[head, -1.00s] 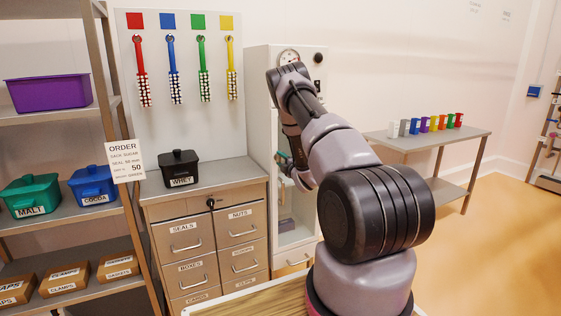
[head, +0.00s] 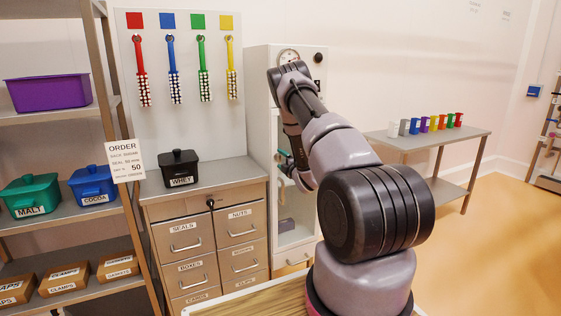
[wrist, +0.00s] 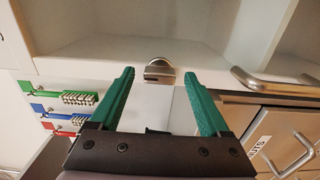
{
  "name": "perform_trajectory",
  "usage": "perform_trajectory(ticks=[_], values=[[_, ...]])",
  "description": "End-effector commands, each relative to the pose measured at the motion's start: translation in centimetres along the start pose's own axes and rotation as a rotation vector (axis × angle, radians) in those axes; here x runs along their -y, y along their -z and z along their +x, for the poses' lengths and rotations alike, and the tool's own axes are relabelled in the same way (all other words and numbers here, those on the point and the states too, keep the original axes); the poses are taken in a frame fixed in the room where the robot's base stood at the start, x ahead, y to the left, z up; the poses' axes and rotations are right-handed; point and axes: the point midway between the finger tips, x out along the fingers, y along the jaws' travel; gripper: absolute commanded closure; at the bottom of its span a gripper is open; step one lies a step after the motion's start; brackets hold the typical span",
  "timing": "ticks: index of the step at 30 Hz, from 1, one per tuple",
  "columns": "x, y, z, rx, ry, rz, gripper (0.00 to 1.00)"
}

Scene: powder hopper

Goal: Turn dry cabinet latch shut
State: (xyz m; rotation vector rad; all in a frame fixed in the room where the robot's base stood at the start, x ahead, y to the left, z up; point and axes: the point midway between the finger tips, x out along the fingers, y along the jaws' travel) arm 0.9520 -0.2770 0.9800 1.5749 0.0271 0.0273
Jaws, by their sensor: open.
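The dry cabinet (head: 257,120) is the tall white unit behind my arm in the head view, with a round dial near its top. In the wrist view, the latch (wrist: 159,72) is a small round metal knob with a bar lying across the picture, on the cabinet's white frame (wrist: 95,68). My gripper (wrist: 160,78) has green fingers spread wide, one on each side of the latch. Both fingers appear apart from it. In the head view my gripper (head: 284,160) is at the cabinet front, partly hidden by my arm.
A drawer unit (head: 205,215) with a black WHEY tub (head: 180,168) stands left of the cabinet. In the wrist view a metal bar handle (wrist: 275,88) lies right of my right finger. A side table (head: 430,141) with coloured cups stands at the right.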

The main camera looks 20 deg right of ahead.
Motion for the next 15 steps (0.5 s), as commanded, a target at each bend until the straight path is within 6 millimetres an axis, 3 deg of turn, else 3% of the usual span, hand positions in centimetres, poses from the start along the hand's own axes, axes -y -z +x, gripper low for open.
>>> perform_trajectory(ticks=[9, 15], values=[[0.1, -0.2, -6.2, 0.006, 0.003, 0.002, 0.20], [0.1, -0.1, -9.1, 0.003, 0.002, 0.001, 0.20]])
